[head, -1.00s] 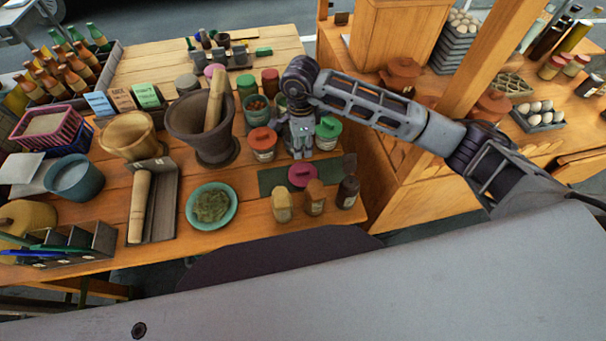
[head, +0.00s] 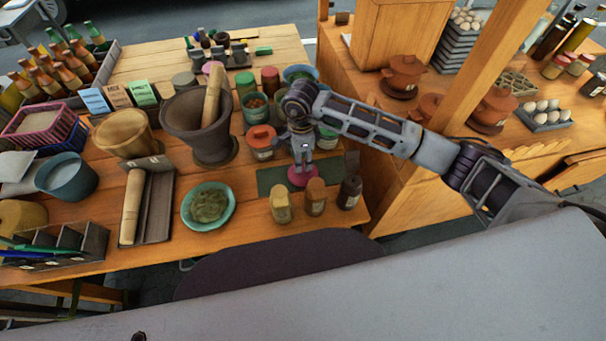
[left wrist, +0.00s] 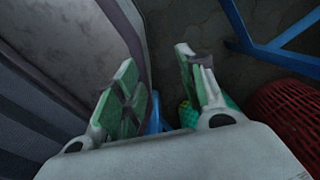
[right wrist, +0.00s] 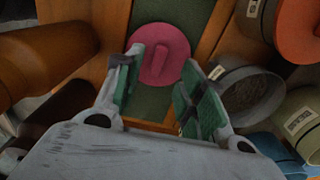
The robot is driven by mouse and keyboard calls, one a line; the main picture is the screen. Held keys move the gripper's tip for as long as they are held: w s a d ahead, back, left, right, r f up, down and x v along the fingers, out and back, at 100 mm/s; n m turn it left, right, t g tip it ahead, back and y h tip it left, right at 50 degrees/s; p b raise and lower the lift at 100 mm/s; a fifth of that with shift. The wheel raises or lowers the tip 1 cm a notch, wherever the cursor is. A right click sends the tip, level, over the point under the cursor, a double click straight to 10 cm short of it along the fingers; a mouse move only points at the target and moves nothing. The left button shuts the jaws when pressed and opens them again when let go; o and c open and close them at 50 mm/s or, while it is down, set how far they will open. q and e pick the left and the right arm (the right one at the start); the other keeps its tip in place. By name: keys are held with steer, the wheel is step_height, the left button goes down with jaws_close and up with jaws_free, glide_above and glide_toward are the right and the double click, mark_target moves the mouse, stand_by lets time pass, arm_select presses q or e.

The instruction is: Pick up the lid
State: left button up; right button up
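The magenta lid (head: 303,181), round with a raised bar handle, lies on the dark green mat (head: 270,179) near the front of the wooden table. My right gripper (head: 302,164) points down just above it and partly hides it in the head view. In the right wrist view the lid (right wrist: 160,52) shows beyond and between the open fingers of my right gripper (right wrist: 168,72), with nothing held. My left gripper (left wrist: 157,62) is open and empty in the left wrist view, over dark ground; it is not in the head view.
An open jar (right wrist: 252,94) stands close beside the right finger in the right wrist view. Bottles with yellow (head: 281,206), brown (head: 316,198) and dark (head: 349,192) tops stand in front of the mat. An orange-lidded jar (head: 261,142) and the mortar (head: 202,125) stand behind and left.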

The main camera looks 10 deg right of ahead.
mark_target(303, 173)
steer(key=shift+f, duration=0.15)
steer(key=f+b, duration=0.1)
steer(key=f, duration=0.2)
steer(key=shift+d+f, duration=0.15)
steer(key=shift+d, duration=0.05)
steer(key=shift+s+f+b, duration=0.1)
steer(key=shift+f+b, duration=0.25)
steer(key=shift+f, duration=0.35)
arm_select(q)
steer(key=shift+s+a+f, duration=0.15)
steer(key=shift+a+f, duration=0.55)
steer(key=shift+f, duration=0.25)
arm_select(e)
jaws_close()
